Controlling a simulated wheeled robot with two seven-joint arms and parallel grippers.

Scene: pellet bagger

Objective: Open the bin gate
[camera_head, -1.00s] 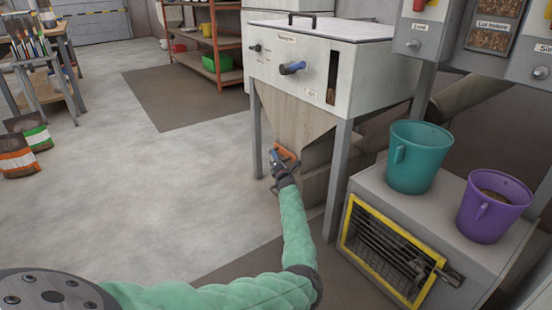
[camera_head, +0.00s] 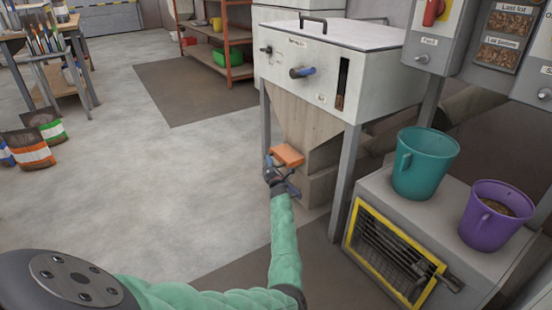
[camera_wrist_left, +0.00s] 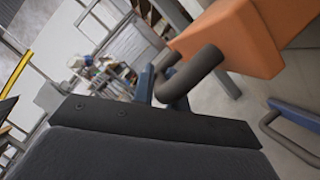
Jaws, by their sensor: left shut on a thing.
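The bin (camera_head: 345,75) is a pale box on legs with a tapered hopper (camera_head: 305,125) under it. An orange gate (camera_head: 287,155) sticks out at the hopper's lower end. My left gripper (camera_head: 277,178) is at the gate's near side, shut on its handle. In the left wrist view the orange gate (camera_wrist_left: 245,38) fills the top right, and its dark bar handle (camera_wrist_left: 195,75) passes by the jaw. Part of the grip is hidden behind the gripper's dark body. My right gripper is not in view.
A teal bucket (camera_head: 424,162) and a purple bucket (camera_head: 494,214) stand on a grey cabinet with a yellow-framed grille (camera_head: 392,255), right of the bin. The bin's front leg (camera_head: 345,180) stands close to my left arm. Open floor lies to the left.

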